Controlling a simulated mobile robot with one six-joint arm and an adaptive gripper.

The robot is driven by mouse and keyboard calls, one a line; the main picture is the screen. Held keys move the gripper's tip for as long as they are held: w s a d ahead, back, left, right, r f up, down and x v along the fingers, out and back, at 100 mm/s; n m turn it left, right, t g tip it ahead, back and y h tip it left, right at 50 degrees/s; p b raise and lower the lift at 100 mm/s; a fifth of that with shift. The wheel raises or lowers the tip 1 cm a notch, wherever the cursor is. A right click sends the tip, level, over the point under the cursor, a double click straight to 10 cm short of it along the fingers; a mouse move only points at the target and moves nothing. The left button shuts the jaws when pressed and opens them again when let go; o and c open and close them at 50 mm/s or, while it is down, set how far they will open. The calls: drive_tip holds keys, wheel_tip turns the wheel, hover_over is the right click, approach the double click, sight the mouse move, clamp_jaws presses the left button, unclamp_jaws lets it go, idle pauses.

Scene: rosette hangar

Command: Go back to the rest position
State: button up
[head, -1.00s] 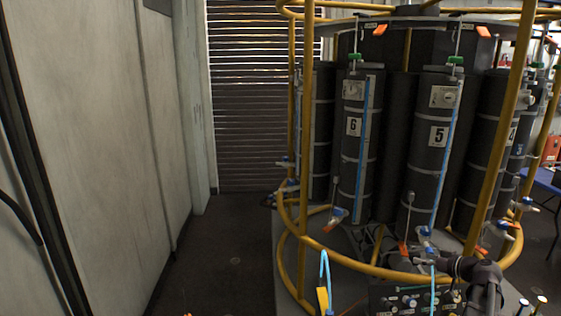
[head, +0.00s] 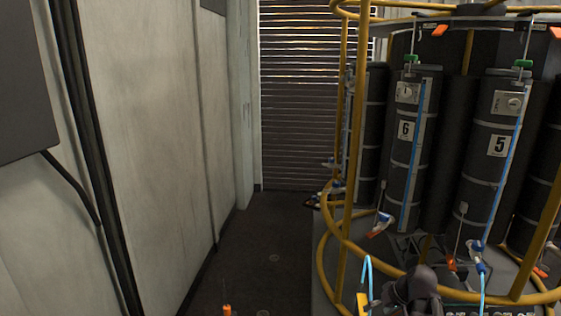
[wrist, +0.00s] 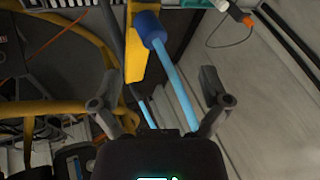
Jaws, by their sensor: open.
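My gripper (wrist: 160,78) is open in the wrist view, with its two dark fingers spread apart. A light blue tube (wrist: 176,85) with a dark blue end (wrist: 149,27) shows between the fingers, beside a yellow bar (wrist: 135,62). I cannot tell how far they are from the fingers. Nothing is gripped. In the head view a dark grey part, probably of my arm, shows low at the right, in front of the rosette frame; the fingers cannot be made out there.
The rosette's yellow rail frame (head: 349,150) surrounds dark numbered bottles, including number 6 (head: 409,160) and number 5 (head: 495,170). A pale wall (head: 150,140) stands left. Between them, clear dark floor (head: 255,250) leads to a slatted shutter (head: 300,110). An orange-topped object (head: 227,309) is at the bottom edge.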

drive_tip(key=s+a+f+m+g+h, duration=0.1)
drive_tip(key=s+a+f+g+h, duration=0.25)
drive_tip(key=s+a, duration=0.5)
drive_tip(key=shift+h, duration=0.75)
drive_tip(key=a+f+b, duration=0.1)
drive_tip(key=b, duration=0.1)
drive_tip(key=a+f+b, duration=0.1)
drive_tip(key=f, duration=0.1)
drive_tip(key=f+b, duration=0.1)
drive_tip(key=b, duration=0.1)
drive_tip(key=shift+w+a+f+b, duration=0.25)
drive_tip(key=shift+a+f+b, duration=0.1)
drive_tip(key=shift+a, duration=0.05)
